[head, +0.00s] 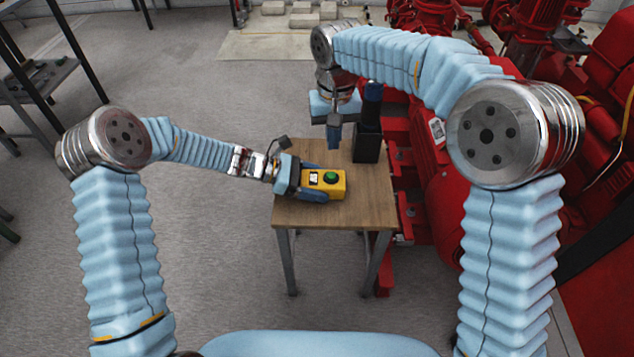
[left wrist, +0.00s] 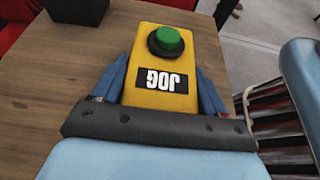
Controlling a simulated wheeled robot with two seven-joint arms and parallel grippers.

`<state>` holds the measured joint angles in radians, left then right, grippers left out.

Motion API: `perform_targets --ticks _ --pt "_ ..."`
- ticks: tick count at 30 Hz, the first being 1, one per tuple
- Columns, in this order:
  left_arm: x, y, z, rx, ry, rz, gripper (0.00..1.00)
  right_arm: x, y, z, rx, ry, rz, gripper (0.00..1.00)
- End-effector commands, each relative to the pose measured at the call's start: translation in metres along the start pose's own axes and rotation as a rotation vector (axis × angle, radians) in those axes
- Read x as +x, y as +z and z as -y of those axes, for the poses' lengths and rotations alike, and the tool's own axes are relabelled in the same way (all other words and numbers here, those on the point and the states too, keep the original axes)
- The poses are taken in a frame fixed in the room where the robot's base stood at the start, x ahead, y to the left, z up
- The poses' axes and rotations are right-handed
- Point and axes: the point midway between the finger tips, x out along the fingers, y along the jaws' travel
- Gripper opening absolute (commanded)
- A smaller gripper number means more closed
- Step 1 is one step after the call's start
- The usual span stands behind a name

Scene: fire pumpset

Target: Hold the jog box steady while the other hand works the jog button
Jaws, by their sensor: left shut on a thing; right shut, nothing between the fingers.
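The yellow jog box (head: 337,189) lies on the small wooden table, with a green button (head: 330,177) on its top. My left gripper (head: 312,180) is shut on the box, one finger along each side. In the left wrist view the jog box (left wrist: 180,60) shows its JOG label upside down and the green button (left wrist: 166,41) beyond it. My right gripper (head: 334,135) is shut and empty, pointing down above the table behind the box, apart from the button.
The wooden table (head: 370,210) has bare room in front and right of the box. A dark upright holder with a blue-topped item (head: 368,140) stands at its back right. Red pump machinery (head: 430,180) is close on the right. A dark metal rack (head: 40,80) stands at the far left.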

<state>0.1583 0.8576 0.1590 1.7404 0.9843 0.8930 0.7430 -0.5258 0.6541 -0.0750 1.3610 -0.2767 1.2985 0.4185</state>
Motion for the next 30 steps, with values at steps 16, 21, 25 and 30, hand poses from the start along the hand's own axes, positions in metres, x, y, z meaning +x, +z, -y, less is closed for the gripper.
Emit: perform_targets --ticks 16,21,25,30 --pt "-0.0002 -0.0001 -0.0001 0.000 0.000 0.000 0.31 0.0000 0.0000 0.0000 0.000 0.000 0.000 0.00" --pt "-0.0002 0.0000 -0.0001 0.000 0.000 0.000 0.31 0.0000 0.0000 0.0000 0.000 0.000 0.000 0.00" --pt "-0.0001 0.0000 -0.0001 0.000 0.000 0.000 0.31 0.0000 0.0000 0.0000 0.000 0.000 0.000 0.00" --pt "-0.0001 -0.0001 -0.0001 0.000 0.000 0.000 0.31 0.0023 0.0023 0.0007 -0.056 0.035 0.000 0.00"
